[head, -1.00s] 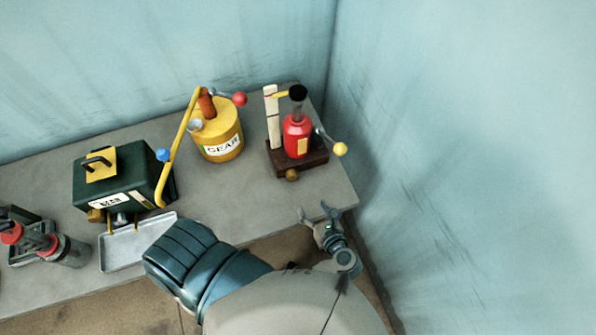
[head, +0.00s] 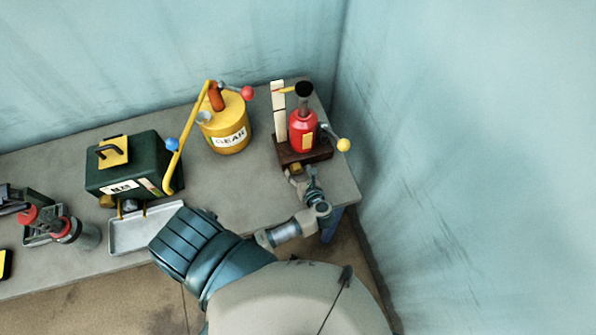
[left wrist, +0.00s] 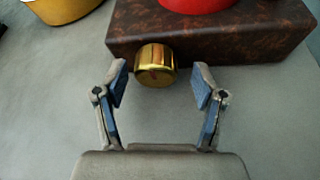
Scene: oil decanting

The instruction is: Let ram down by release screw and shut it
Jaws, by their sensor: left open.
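A red bottle jack (head: 302,130) stands upright on a dark brown block (head: 318,153) at the table's right end. Its black-topped ram (head: 304,100) is above the body, beside a pale upright scale (head: 279,110) with a yellow pointer. A brass release screw knob (head: 295,168) sticks out of the block's front; it also shows in the left wrist view (left wrist: 156,65). My left gripper (head: 297,180) is open in front of the knob. In the left wrist view its fingertips (left wrist: 160,82) stand on either side of the knob, with gaps showing. My right gripper is not seen.
A yellow-knobbed lever (head: 343,145) sticks out right of the jack. A yellow GEAR can (head: 228,128) and a green box (head: 130,165) stand to the left. A metal tray (head: 140,235) lies at the front. The wall is close on the right.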

